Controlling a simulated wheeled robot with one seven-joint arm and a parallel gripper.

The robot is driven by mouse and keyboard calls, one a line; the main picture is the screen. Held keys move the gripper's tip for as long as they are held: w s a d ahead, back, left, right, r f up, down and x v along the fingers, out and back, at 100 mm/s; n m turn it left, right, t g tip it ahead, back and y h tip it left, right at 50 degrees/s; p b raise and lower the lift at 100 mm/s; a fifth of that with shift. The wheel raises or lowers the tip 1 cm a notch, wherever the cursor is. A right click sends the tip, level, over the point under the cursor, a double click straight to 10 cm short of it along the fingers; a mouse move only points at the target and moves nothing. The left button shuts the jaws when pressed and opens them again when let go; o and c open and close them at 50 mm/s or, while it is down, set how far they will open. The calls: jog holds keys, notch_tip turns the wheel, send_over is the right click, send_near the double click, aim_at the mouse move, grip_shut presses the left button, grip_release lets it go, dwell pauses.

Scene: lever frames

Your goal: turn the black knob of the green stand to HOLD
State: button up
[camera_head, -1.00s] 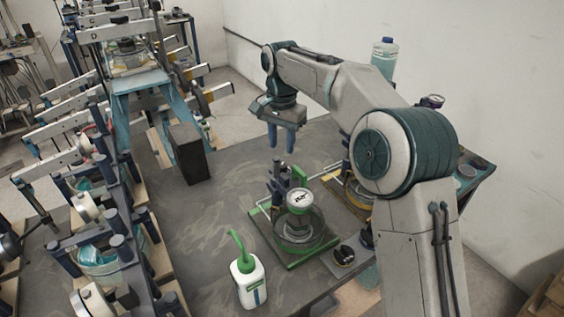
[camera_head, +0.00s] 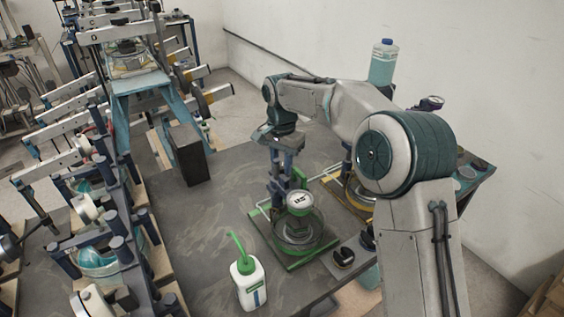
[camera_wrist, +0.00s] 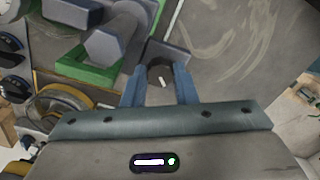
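The green stand (camera_head: 295,264) is on the dark table, with a round gauge and a glass dish on its base. Its black knob (camera_wrist: 160,76) shows in the wrist view with a white pointer mark. My gripper (camera_wrist: 160,73) points down, its blue fingers apart, one on each side of the knob in that view. I cannot tell whether they touch it. In the head view my gripper (camera_head: 283,162) is right above the stand's blue post, and the knob is hidden there. No HOLD lettering is readable.
A white bottle with a green spout (camera_head: 248,283) stands front left of the stand. A yellow-ringed stand (camera_head: 362,193) is close on the right. A black block (camera_head: 188,155) stands at the back left. Lever frames line the left. Bare table lies between.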

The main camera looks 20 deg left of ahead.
jog(key=shift+m, duration=0.3)
jog(key=shift+m+p, duration=0.65)
jog(key=shift+m, duration=1.95)
jog(key=o, duration=0.7)
